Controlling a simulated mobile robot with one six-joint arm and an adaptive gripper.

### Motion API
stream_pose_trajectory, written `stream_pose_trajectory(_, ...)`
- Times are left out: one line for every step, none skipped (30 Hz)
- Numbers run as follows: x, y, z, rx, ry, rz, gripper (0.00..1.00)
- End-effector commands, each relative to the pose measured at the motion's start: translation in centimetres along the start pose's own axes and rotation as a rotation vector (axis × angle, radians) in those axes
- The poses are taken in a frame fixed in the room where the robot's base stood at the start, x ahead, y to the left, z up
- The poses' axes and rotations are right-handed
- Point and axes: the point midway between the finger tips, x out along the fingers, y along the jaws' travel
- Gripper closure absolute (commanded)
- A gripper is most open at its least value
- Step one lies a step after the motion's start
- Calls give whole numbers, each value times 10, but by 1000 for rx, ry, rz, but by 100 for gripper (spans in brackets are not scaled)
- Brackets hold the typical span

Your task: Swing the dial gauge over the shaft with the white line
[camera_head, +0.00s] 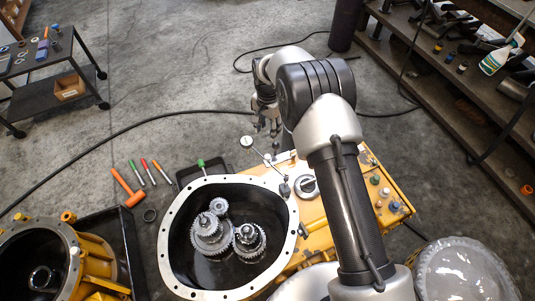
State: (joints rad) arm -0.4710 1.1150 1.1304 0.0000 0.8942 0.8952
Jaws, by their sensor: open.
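The dial gauge (247,142) is a small round white face on a thin rod, just beyond the far rim of the open housing (169,262). Its rod runs down to the right toward a dark stand near the rim. Inside the housing stand several geared shafts: a left one (205,222), a right one (248,234) and a small one (218,204) behind. The gauge face is not above any of them. I cannot make out a white line on any shaft. My gripper (267,128) is open and empty, above and right of the gauge face, pointing down.
A yellow bench (376,170) with knobs lies right of the housing. A yellow casing (90,245) stands at left, near an orange hammer (128,188) and several markers. A dark cart (50,100) is far left; loaded shelves (440,75) are at right.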

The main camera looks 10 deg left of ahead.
Motion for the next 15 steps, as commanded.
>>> stream_pose_trajectory(6,-1,1,1,-1,2,59)
stream_pose_trajectory(9,-1,1,2,-2,2,59)
stream_pose_trajectory(13,-1,2,2,-2,3,59)
stream_pose_trajectory(17,-1,2,2,-2,3,59)
stream_pose_trajectory(21,-1,1,2,-2,3,59)
stream_pose_trajectory(28,-1,1,2,-2,3,59)
stream_pose_trajectory(34,-1,2,2,-2,3,59)
stream_pose_trajectory(41,0,2,2,-3,4,59)
stream_pose_trajectory(49,0,2,2,-3,4,59)
stream_pose_trajectory(56,0,2,2,-3,4,59)
stream_pose_trajectory(63,0,2,2,-3,4,59)
stream_pose_trajectory(72,0,2,2,-3,3,59)
stream_pose_trajectory(79,0,2,2,-3,3,59)
stream_pose_trajectory(85,0,2,2,-3,3,59)
stream_pose_trajectory(94,0,2,2,-3,3,59)
